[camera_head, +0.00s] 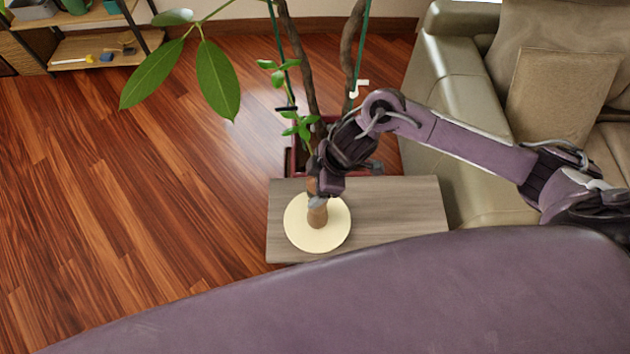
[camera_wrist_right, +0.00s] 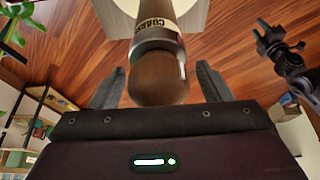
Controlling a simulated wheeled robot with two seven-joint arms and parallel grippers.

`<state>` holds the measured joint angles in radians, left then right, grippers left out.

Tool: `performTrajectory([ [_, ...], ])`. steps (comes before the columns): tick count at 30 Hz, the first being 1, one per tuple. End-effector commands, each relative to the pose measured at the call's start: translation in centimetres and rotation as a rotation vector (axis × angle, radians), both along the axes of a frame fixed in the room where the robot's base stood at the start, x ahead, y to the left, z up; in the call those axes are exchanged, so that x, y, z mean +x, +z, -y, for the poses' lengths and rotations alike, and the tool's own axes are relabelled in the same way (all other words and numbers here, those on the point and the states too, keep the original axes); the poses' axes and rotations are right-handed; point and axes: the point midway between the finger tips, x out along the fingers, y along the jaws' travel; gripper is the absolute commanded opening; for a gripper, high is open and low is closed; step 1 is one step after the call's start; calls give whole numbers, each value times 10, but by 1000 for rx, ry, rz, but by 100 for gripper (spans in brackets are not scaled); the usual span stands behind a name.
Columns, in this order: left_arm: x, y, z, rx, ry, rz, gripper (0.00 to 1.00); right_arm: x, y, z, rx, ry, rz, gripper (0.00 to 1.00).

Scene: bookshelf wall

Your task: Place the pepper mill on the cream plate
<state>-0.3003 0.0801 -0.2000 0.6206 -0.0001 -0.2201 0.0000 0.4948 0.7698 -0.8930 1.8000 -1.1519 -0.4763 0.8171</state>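The pepper mill (camera_head: 317,215) is brown and stands upright over the round cream plate (camera_head: 300,238), near its middle. In the right wrist view the mill (camera_wrist_right: 158,72) shows a round brown head and a printed label band; the plate (camera_wrist_right: 127,5) lies beyond it. My right gripper (camera_head: 317,199) is above the plate at the mill's top. In the wrist view its fingers (camera_wrist_right: 160,85) flank the mill's head with thin gaps on both sides. The mill's base against the plate is hard to see. A dark jointed part at the right looks like my left gripper (camera_wrist_right: 283,58), seen unclearly.
The plate rests on the left part of a grey wooden table (camera_head: 405,210); its right part is bare. A potted plant (camera_head: 300,150) stands behind. A beige sofa (camera_head: 450,130) is at the right, and a shelf (camera_head: 85,48) is at the far left. Wood floor lies open left.

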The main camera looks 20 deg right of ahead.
Motion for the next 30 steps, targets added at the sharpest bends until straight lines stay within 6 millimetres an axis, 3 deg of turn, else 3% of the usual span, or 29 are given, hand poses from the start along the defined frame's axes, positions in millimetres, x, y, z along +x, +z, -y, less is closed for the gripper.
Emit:
performTrajectory([
  [6, 0, 1, 0, 0, 0, 0, 36, 0, 1, 0, 0, 0, 0, 71],
  [11, 0, 1, 0, 0, 1, 0, 36, 0, 13, 4, 1, 1, 4, 71],
  [24, 0, -2, 0, 0, 1, 0, 36, -9, 94, 36, -1, 2, 4, 71],
  [30, 0, -3, 0, 0, 0, 0, 36, -12, 112, 43, 0, 1, 1, 71],
])
